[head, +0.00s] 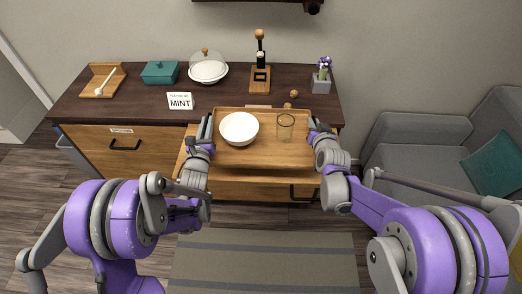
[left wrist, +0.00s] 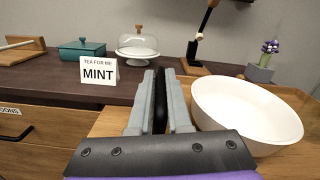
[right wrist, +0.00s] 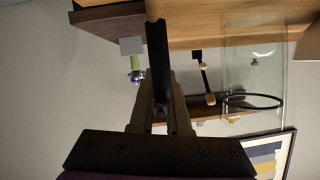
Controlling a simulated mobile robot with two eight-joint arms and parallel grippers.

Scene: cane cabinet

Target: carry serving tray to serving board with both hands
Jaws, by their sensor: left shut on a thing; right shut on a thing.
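The wooden serving tray (head: 262,152) is in front of the cabinet top's front edge and looks about level. A white bowl (head: 240,128) stands on its left part and a clear glass (head: 285,126) on its right part. My left gripper (head: 209,130) is shut on the tray's left side; the left wrist view shows its fingers (left wrist: 160,100) beside the bowl. My right gripper (head: 316,125) is shut on the tray's right side, and its fingers (right wrist: 158,75) show in the right wrist view. I cannot make out the serving board for certain; the tray may hide it.
The dark cabinet top (head: 135,97) holds a MINT sign (head: 180,101), a teal box (head: 160,72), a domed cake stand (head: 207,68), a wood-and-black stand (head: 260,78) and a flower pot (head: 321,80). A grey sofa (head: 420,150) stands at right.

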